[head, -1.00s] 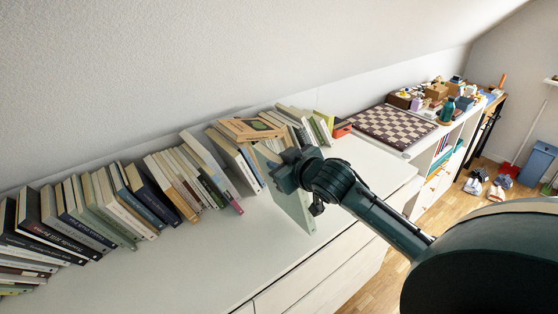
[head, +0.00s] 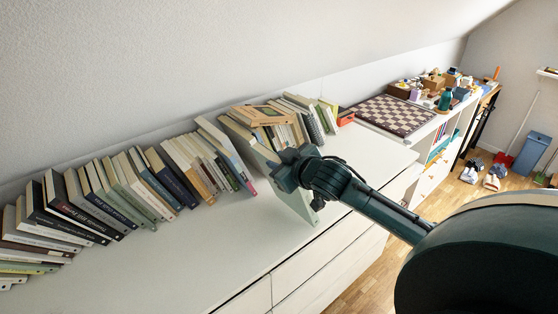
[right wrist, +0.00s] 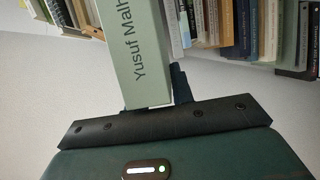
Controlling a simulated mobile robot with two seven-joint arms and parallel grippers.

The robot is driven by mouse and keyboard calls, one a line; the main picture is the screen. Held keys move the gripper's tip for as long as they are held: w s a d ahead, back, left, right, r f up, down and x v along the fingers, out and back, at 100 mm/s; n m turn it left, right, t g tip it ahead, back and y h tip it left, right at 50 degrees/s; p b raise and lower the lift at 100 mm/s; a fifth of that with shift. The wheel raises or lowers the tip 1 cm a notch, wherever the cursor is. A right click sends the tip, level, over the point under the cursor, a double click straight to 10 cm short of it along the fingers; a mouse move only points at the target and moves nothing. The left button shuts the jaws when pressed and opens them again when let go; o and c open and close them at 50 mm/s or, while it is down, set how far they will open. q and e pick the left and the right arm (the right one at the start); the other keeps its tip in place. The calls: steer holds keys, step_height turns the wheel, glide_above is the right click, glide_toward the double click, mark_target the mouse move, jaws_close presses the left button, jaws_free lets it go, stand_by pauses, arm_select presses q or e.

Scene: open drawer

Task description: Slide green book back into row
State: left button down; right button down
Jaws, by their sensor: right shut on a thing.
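The pale green book (head: 298,207) is held in my right gripper (head: 279,177) in the head view. It stands tilted over the dresser top, at the right part of the book row (head: 165,180), and sticks out toward the front beyond its neighbours. Whether its lower edge touches the top cannot be told. In the right wrist view the green book (right wrist: 136,50) fills the space at the jaws, with its lettered spine toward me. The gripper hides part of its top. My left gripper is not in view.
The row of leaning books runs along the wall. Books lying flat (head: 262,115) rest on the row behind my gripper. A chessboard (head: 398,115) lies farther right. The white dresser top (head: 190,250) is bare in front of the row, with drawers below.

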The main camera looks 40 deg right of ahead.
mark_target(264, 150)
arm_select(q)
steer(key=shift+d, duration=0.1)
arm_select(e)
steer(key=shift+d+r, duration=0.1)
steer(key=shift+r, duration=0.1)
steer(key=shift+r+p, duration=0.2)
steer(key=shift+p, duration=0.4)
steer(key=shift+w+f, duration=0.1)
steer(key=shift+w, duration=0.25)
steer(key=shift+w+a, duration=0.2)
steer(key=shift+w, duration=1.5)
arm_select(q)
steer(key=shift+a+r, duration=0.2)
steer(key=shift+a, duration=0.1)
arm_select(e)
steer(key=shift+w+f, duration=0.1)
steer(key=shift+w, duration=0.15)
